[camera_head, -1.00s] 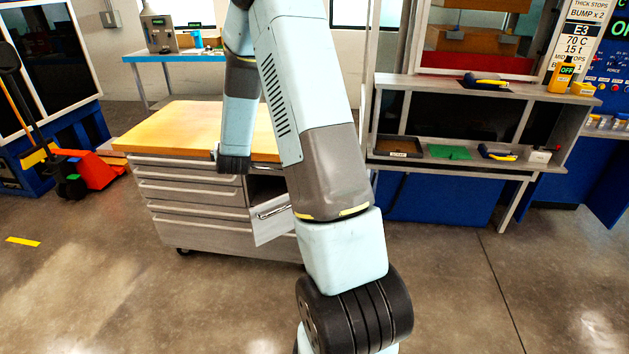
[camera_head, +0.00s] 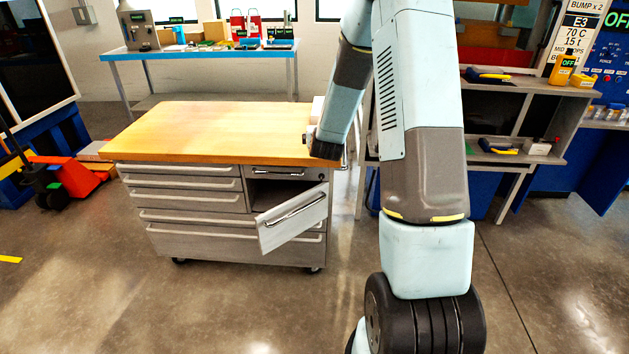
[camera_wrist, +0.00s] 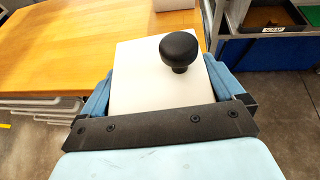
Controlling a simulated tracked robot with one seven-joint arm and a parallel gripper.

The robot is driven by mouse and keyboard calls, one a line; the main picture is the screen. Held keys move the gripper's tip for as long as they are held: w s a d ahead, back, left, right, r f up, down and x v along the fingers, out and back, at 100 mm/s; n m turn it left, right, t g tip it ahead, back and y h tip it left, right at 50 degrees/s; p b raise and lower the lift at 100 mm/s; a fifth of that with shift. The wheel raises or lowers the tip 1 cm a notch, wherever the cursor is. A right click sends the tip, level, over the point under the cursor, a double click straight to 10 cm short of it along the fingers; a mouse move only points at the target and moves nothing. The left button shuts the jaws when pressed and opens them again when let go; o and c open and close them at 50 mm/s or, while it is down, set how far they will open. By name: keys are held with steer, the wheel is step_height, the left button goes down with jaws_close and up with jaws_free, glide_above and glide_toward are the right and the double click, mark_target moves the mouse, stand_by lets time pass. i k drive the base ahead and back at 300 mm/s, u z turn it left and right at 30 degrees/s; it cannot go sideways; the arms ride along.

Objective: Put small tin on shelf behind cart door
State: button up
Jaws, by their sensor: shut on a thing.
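In the wrist view, my gripper (camera_wrist: 165,78) is shut on a white boxy thing (camera_wrist: 150,82) with a round black knob (camera_wrist: 179,50). I cannot tell for sure that this is the small tin. In the head view, the end of my arm is at the cart's front right corner, and the held thing is largely hidden there. The grey cart (camera_head: 190,206) has a wooden top. Its cart door (camera_head: 293,218) stands open, tilted out with a bar handle, below and left of my arm's end. A dark compartment (camera_head: 272,192) shows behind it; its shelf is not clear.
Another white thing (camera_wrist: 172,4) sits on the cart top near its right edge; the rest of the top (camera_head: 210,128) is bare. A grey workbench (camera_head: 535,85) with tools stands at the right. A blue-topped table (camera_head: 200,52) stands behind. Floor in front of the cart is open.

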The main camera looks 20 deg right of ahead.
mark_target(288, 191)
steer(key=i, duration=0.4)
steer(key=z, duration=0.75)
